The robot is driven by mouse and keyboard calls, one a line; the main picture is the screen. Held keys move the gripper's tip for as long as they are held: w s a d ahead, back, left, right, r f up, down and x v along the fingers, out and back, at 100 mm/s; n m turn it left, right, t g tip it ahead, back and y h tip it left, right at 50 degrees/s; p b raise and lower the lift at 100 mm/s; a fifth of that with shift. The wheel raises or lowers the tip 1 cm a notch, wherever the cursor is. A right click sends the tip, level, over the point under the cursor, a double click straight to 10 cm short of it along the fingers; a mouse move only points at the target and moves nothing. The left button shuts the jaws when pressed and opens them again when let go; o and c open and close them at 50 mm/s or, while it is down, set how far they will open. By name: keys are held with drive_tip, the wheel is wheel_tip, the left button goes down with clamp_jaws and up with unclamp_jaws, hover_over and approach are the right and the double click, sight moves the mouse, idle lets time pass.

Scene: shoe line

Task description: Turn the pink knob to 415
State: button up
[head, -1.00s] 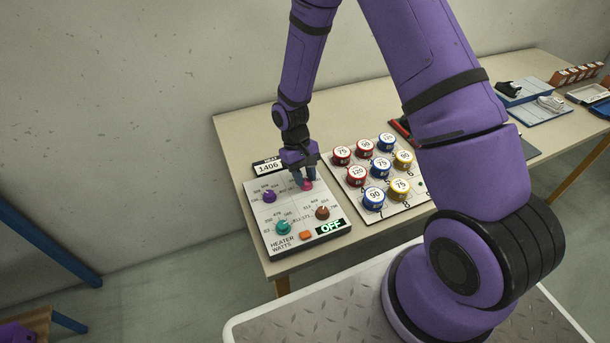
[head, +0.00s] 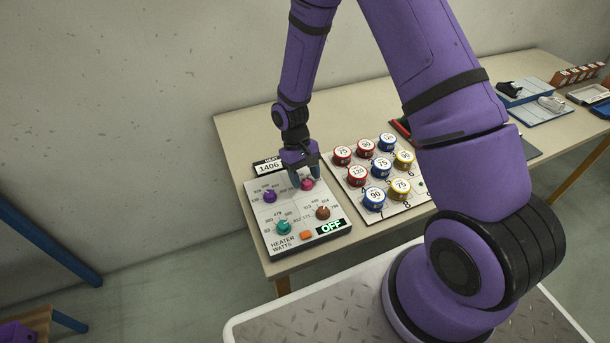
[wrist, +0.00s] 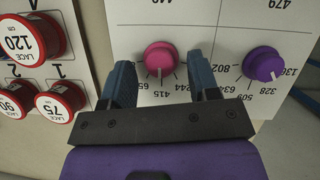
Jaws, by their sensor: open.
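The pink knob (head: 307,184) stands on the heater panel (head: 262,218), at its far right corner. In the wrist view the pink knob (wrist: 160,58) has a pale pointer line aimed down the picture, at or close to the 415 mark (wrist: 165,94). My gripper (head: 305,178) is open over the knob, and the wrist view shows one finger on each side of it. Both fingers (wrist: 161,80) look apart from the knob. Part of the scale beside the knob is hidden by the fingers.
The purple knob (head: 269,196), teal knob (head: 283,228) and brown knob (head: 322,213) share the panel. An orange button (head: 306,235) sits by a display (head: 331,227) reading OFF. A sign (head: 268,167) behind reads 1406. A board with several lace tins (head: 374,198) stands close on the right.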

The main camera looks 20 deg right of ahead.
drive_tip(key=v, duration=1)
drive_tip(key=shift+r, duration=0.35)
drive_tip(key=shift+w+r, duration=0.1)
drive_tip(key=s+d+r+t, duration=0.2)
drive_tip(key=s+r, duration=0.1)
drive_tip(key=r, duration=0.5)
drive_tip(key=s+d+r+m+t, duration=0.1)
drive_tip(key=s+r, duration=0.2)
drive_tip(key=r, duration=0.5)
drive_tip(key=s+d+r+t, duration=0.2)
drive_tip(key=s+r, duration=0.1)
drive_tip(key=r, duration=0.5)
drive_tip(key=s+d+r+t, duration=0.1)
drive_tip(key=s+r, duration=0.3)
drive_tip(key=s, duration=0.4)
drive_tip(key=s+d+r+m+t, duration=0.1)
drive_tip(key=s+r+t, duration=0.3)
drive_tip(key=s, duration=0.5)
drive_tip(key=shift+d+r+y, duration=0.3)
drive_tip(key=shift+r+y, duration=0.1)
drive_tip(key=shift+r, duration=0.05)
